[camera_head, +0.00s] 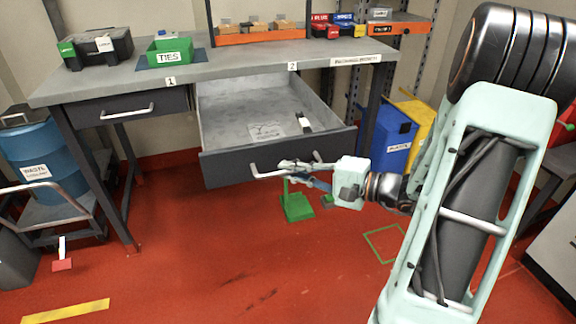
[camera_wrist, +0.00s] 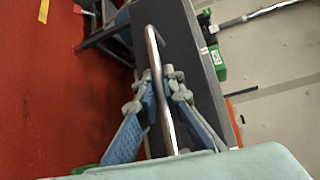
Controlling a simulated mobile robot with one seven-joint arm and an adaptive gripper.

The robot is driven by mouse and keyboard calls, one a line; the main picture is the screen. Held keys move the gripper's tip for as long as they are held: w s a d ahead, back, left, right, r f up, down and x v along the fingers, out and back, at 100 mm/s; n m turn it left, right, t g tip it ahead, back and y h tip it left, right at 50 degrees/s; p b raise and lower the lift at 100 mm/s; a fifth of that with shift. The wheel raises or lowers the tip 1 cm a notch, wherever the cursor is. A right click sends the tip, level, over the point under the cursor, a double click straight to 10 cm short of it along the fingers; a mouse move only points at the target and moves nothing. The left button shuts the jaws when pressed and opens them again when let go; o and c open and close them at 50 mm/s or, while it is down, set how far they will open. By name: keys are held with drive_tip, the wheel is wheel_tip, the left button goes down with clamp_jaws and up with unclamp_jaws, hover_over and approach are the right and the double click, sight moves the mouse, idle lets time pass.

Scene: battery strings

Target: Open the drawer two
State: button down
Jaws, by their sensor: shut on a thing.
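Drawer two (camera_head: 225,171), under the label "2" (camera_head: 292,66), is pulled well out of the grey workbench (camera_head: 210,65). Its inside shows a flat printed sheet (camera_head: 266,131) and a small black and white item (camera_head: 304,122). My gripper (camera_head: 290,166) is at the drawer's front and shut on its bar handle (camera_head: 259,173). In the wrist view the handle (camera_wrist: 153,50) runs between the blue-padded fingers (camera_wrist: 161,100), with the dark drawer front (camera_wrist: 185,45) behind it. Drawer one (camera_head: 88,112), under the label "1", is closed.
A green TIES bin (camera_head: 170,51) and a black toolbox (camera_head: 95,47) stand on the bench. A blue bin (camera_head: 395,140) and a yellow bin (camera_head: 415,110) stand right of the bench. A green object (camera_head: 298,207) is on the floor below the drawer. The red floor in front is mostly clear.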

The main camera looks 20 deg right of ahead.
drive_tip(key=shift+s, duration=0.85)
drive_tip(key=c, duration=2)
unclamp_jaws()
drive_tip(key=shift+c, duration=0.2)
drive_tip(key=shift+d, duration=0.1)
drive_tip(key=v, duration=1.2)
